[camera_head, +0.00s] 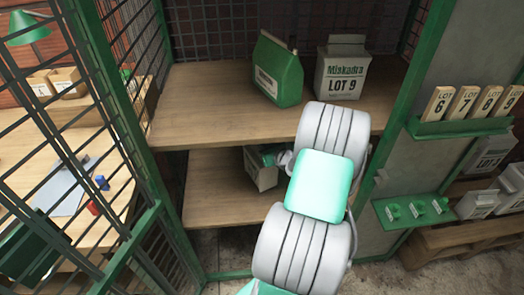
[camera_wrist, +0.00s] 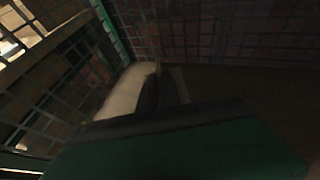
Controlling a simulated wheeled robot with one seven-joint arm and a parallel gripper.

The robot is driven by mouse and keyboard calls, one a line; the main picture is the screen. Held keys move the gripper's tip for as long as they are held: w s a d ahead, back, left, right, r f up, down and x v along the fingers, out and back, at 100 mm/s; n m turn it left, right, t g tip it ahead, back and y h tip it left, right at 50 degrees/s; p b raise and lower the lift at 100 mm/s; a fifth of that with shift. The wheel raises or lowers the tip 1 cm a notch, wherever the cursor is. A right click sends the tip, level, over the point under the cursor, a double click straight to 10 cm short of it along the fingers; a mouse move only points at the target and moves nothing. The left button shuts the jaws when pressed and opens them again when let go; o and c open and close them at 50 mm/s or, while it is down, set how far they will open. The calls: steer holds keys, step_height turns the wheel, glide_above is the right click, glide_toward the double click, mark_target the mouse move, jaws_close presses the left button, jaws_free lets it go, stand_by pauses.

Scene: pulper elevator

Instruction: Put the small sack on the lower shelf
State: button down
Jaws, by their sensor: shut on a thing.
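The small sack (camera_head: 263,178) is pale grey-white and shows between the two shelf boards, over the lower shelf (camera_head: 225,203). It is slightly tilted. My gripper (camera_head: 270,158) is shut on its upper part, and my arm comes in from the front right, covering part of the view. I cannot tell whether the sack's base touches the board. In the dark wrist view, a pale beige surface (camera_wrist: 128,92) shows beside dark finger shapes; I cannot tell for sure what it is.
On the upper shelf (camera_head: 200,100) stand a green sack (camera_head: 278,72) and a grey-white sack marked "Miskadra LOT 9" (camera_head: 341,72). A green post (camera_head: 398,85) bounds the right and a mesh panel (camera_head: 90,110) the left. The lower shelf's left part is bare.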

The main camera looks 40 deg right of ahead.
steer(key=shift+w+d+r, duration=0.1)
steer(key=shift+w+r, duration=0.05)
steer(key=shift+w, duration=0.45)
step_height(320, 180, down, 4)
steer(key=shift+d+r+b, duration=0.1)
steer(key=shift+r+b, duration=0.1)
steer(key=shift+b, duration=0.2)
steer(key=shift+r, duration=0.1)
steer(key=c, duration=2)
jaws_free()
steer(key=shift+f, duration=0.3)
steer(key=o, duration=0.4)
steer(key=shift+o, duration=0.2)
steer(key=shift+r, duration=0.1)
